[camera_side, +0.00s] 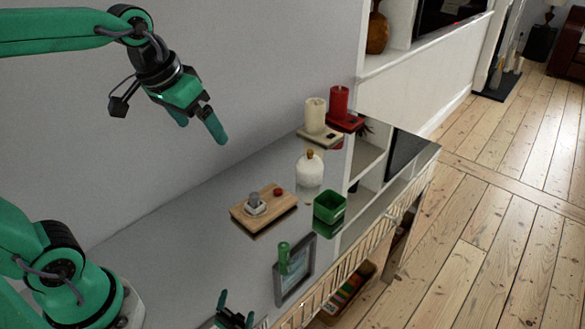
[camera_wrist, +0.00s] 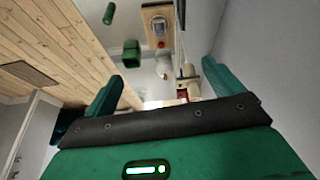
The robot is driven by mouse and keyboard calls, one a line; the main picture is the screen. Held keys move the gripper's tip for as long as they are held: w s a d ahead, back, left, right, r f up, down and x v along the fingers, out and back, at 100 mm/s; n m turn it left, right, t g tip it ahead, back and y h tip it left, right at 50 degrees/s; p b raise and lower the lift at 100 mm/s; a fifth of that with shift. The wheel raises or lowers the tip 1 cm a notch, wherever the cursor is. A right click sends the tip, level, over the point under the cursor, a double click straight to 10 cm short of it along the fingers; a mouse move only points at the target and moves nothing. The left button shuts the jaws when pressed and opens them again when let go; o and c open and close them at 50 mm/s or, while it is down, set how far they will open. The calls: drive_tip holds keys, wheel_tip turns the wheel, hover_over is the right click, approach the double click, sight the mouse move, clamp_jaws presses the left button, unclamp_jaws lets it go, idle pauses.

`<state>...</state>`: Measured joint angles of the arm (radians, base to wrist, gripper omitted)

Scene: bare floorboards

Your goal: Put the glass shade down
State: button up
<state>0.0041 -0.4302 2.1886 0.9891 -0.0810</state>
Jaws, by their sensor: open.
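What looks like the glass shade (camera_side: 309,172), a pale see-through dome with a small orange-brown knob, stands upright on the grey surface in the side view. In the wrist view it is a small pale shape (camera_wrist: 163,69) near the middle, too small to tell much. My gripper (camera_side: 201,126) is open and empty, high above the surface and up and left of the shade, well apart from it. In the wrist view its two green fingers (camera_wrist: 163,92) are spread wide with nothing held between them.
A wooden board (camera_side: 240,213) with a grey piece and a red piece lies left of the shade. A green open box (camera_side: 330,207) is at its right. A cream candle (camera_side: 315,116) and red candle (camera_side: 339,101) stand behind. A green cylinder (camera_side: 284,258) and dark frame (camera_side: 306,268) are nearer.

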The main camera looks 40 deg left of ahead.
drive_tip(key=s+f+t, duration=0.1)
drive_tip(key=s+f, duration=0.3)
drive_tip(key=s, duration=0.3)
drive_tip(key=shift+s+m, duration=0.35)
drive_tip(key=shift+m, duration=0.05)
